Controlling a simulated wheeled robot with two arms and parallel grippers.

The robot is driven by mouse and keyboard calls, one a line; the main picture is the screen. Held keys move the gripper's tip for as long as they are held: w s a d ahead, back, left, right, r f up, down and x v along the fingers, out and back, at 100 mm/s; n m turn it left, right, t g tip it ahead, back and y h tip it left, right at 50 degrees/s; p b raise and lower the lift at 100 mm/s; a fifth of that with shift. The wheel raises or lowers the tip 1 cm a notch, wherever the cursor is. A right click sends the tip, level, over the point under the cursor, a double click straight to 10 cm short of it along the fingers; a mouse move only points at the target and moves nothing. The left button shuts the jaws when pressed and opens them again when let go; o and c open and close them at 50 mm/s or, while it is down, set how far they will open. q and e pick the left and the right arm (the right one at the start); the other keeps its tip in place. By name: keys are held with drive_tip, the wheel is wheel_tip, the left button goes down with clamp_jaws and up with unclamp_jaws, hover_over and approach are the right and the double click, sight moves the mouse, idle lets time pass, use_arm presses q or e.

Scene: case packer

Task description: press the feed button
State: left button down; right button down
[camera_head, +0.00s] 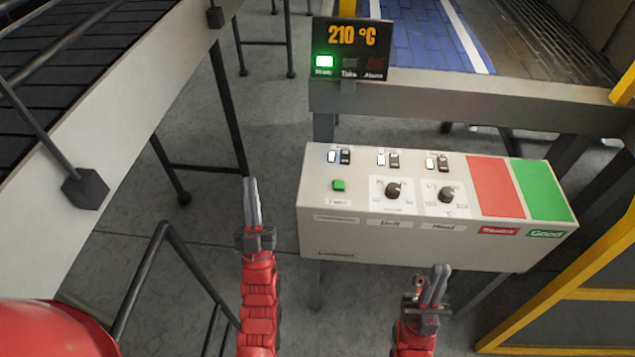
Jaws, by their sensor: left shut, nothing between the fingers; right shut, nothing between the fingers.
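The control box (350,237) is light grey and stands in the middle right of the head view. My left gripper (251,190) is shut and empty, pointing up the picture to the left of the box, apart from the button in the picture. My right gripper (439,278) is shut and empty, just below the box's front face in the picture. Nothing hides the button.
The box also carries two black knobs (393,190), several small switches, a red pad (495,187) and a green pad (542,189). A display (351,48) reads 210 °C with a lit green lamp. A conveyor (110,130) is at left, a yellow frame (590,270) at right.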

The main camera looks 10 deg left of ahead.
use_arm(q)
drive_tip(key=w+f+g+h+p, duration=0.1)
drive_tip(key=w+f+g, duration=0.1)
drive_tip(key=w+g, duration=0.35)
drive_tip(key=w+f+n+g+h+p, duration=0.1)
drive_tip(key=w+f+g+p, duration=0.15)
drive_tip(key=w, duration=0.65)
drive_tip(key=w+f+g+h+p, duration=0.1)
drive_tip(key=w+f+g, duration=0.15)
drive_tip(key=w, duration=0.45)
drive_tip(key=w+d+m+g+h+p, duration=0.1)
drive_tip(key=d+m+g+h+p, duration=0.1)
drive_tip(key=d+g+h, duration=0.55)
drive_tip(key=s+d+r+m+g+h+p, duration=0.1)
drive_tip(key=s+d+r+m+g+p, duration=0.1)
drive_tip(key=s+d, duration=0.4)
drive_tip(key=d+r+m+g, duration=0.1)
drive_tip(key=d+g, duration=0.1)
drive_tip(key=d, duration=0.1)
drive_tip(key=shift+r+h, duration=0.35)
drive_tip(key=shift+r, duration=0.05)
drive_tip(key=b, duration=0.4)
hover_over(336, 186)
wheel_tip(336, 186, down, 8)
drive_tip(key=shift+r, duration=0.15)
drive_tip(key=shift+f, duration=0.55)
